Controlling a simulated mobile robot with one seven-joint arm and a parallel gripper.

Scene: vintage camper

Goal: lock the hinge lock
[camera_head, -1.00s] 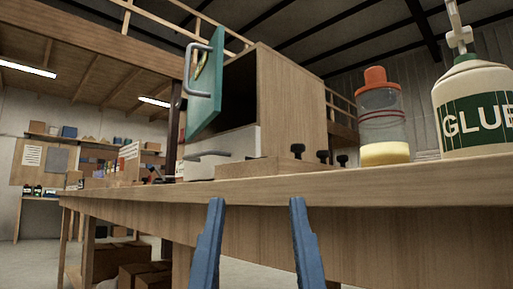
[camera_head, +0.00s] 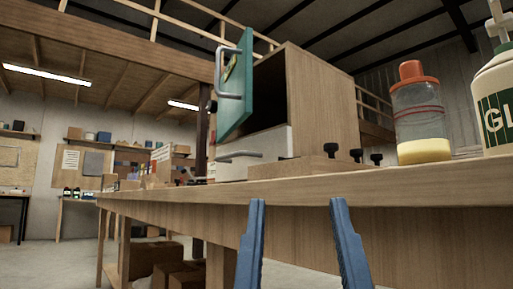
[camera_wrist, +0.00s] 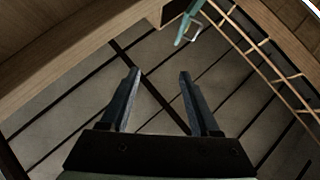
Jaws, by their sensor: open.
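A wooden cabinet (camera_head: 325,110) stands on the workbench with its teal door (camera_head: 238,90) swung open at the left. The door carries a grey bar handle (camera_head: 222,72) and a small yellowish piece (camera_head: 231,68). I cannot make out which part is the hinge lock. My gripper (camera_head: 298,201) is open and empty, with its blue fingers pointing up in front of the bench's front edge, lower than the cabinet and apart from it. In the wrist view, my gripper (camera_wrist: 159,72) is also empty, and a teal piece with a handle (camera_wrist: 184,28) shows beyond it.
The workbench edge (camera_head: 400,180) runs across just behind the fingers. A wooden block (camera_head: 290,170) with black knobs (camera_head: 357,155), a clear bottle with an orange cap (camera_head: 418,115) and a glue bottle (camera_head: 495,105) stand on it. Boxes (camera_head: 155,258) lie below. Floor at left is open.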

